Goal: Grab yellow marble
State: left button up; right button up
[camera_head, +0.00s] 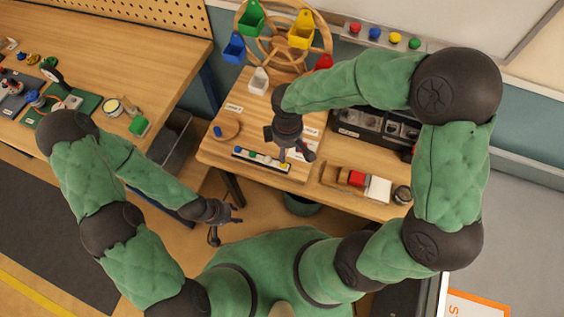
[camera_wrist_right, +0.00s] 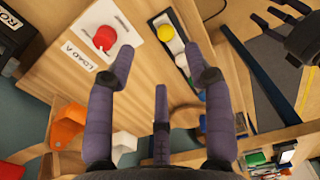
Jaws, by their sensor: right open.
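The yellow marble (camera_head: 284,166) sits at the right end of a narrow dark tray (camera_head: 248,155) on the wooden table. It also shows in the right wrist view (camera_wrist_right: 165,32), at the tray's end, beyond my fingertips. My right gripper (camera_head: 289,149) hangs over the table close to that end of the tray. In the wrist view its fingers (camera_wrist_right: 160,66) are spread with nothing between them. My left gripper (camera_head: 225,217) is off the table's front edge, low and to the left, with its fingers apart and empty.
Other marbles lie along the tray. A red object (camera_wrist_right: 104,38) rests on a white card near the "LOAD A" label. A wooden wheel with coloured buckets (camera_head: 301,30) stands at the back. A wooden block with red and white parts (camera_head: 357,179) lies to the right.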

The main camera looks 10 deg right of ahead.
notch_tip(320, 180, down, 4)
jog(key=shift+r+b, duration=0.15)
jog(key=shift+b, duration=0.35)
jog(key=f+b, duration=0.1)
jog(key=f, duration=0.1)
jog(key=a+f+b, duration=0.1)
jog(key=f, duration=0.1)
jog(key=shift+f, duration=0.65)
jog(key=shift+r, duration=0.1)
jog(key=c, duration=1)
